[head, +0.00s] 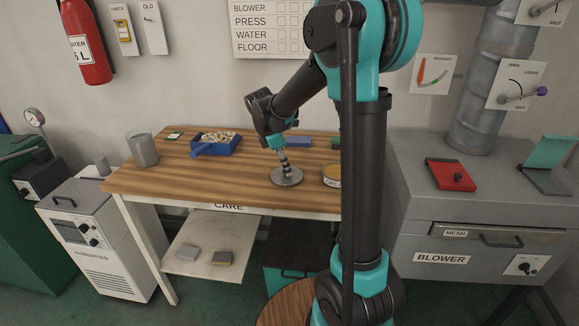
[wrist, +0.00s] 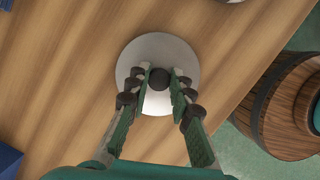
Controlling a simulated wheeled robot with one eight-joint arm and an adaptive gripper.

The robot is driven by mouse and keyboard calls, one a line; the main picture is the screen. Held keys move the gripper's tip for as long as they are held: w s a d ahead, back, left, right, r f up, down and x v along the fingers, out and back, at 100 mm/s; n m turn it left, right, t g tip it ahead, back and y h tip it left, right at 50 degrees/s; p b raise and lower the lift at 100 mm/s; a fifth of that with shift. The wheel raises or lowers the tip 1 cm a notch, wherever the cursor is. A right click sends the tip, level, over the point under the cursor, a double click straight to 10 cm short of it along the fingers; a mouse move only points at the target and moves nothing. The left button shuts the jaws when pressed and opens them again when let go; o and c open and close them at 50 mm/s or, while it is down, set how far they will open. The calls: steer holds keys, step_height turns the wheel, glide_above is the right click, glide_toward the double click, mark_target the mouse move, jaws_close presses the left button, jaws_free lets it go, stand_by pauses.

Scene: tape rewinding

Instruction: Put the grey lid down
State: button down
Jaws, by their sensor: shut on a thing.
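The grey lid (head: 288,179) is a round disc with a dark knob, at or just above the wooden table (head: 235,182) near its front edge. My gripper (head: 285,169) points down over the lid. In the wrist view the lid (wrist: 157,48) lies flat below my gripper (wrist: 160,77), and its two fingers are shut on the dark knob at the lid's middle. I cannot tell whether the lid's underside touches the wood.
An open round tin (head: 332,182) with a yellowish top stands right of the lid, partly behind my arm. A blue tray (head: 222,149) of small pale pieces and a grey cup (head: 143,150) stand to the left. Bare wood lies left of the lid.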

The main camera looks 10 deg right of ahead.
mark_target(277, 177)
steer(key=shift+s+d, duration=0.1)
steer(key=shift+s, duration=0.15)
steer(key=shift+f, duration=0.3)
steer(key=c, duration=1.3)
jaws_free()
steer(key=shift+c, duration=0.2)
steer(key=shift+r, duration=0.1)
steer(key=v, duration=1.2)
steer(key=shift+r, duration=0.15)
